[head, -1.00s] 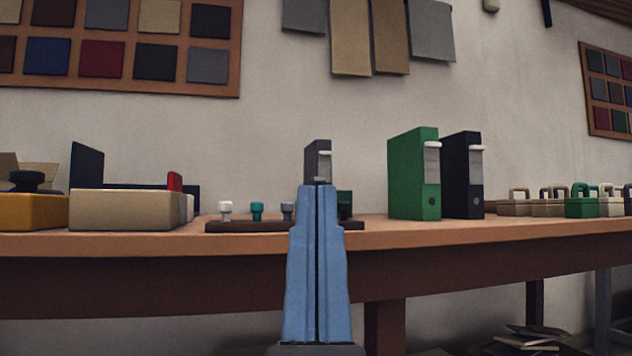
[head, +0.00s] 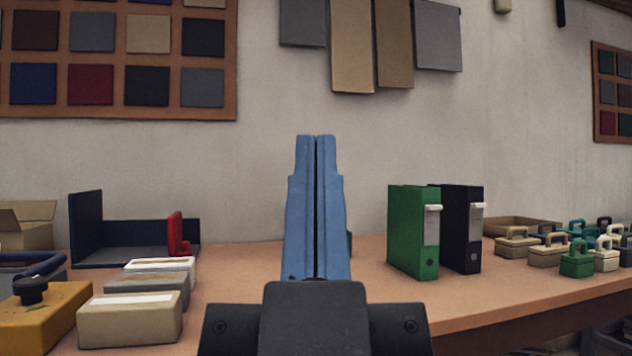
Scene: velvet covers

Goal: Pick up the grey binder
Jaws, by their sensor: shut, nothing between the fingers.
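My gripper (head: 316,138) points up in the middle of the head view, its two blue fingers shut together with nothing between them. The grey binder is not visible now; the fingers cover the part of the table where it showed earlier. A green binder (head: 408,228) stands upright on the table to the right of my gripper. A black binder (head: 462,228) stands upright just to the right of the green one.
The wooden table (head: 370,290) has clear room in front of the binders. Pale and grey boxes (head: 130,325), a yellow box (head: 42,318) and a dark blue stand (head: 130,240) are on the left. Several small handled cases (head: 578,262) and a brown tray (head: 522,226) are on the right.

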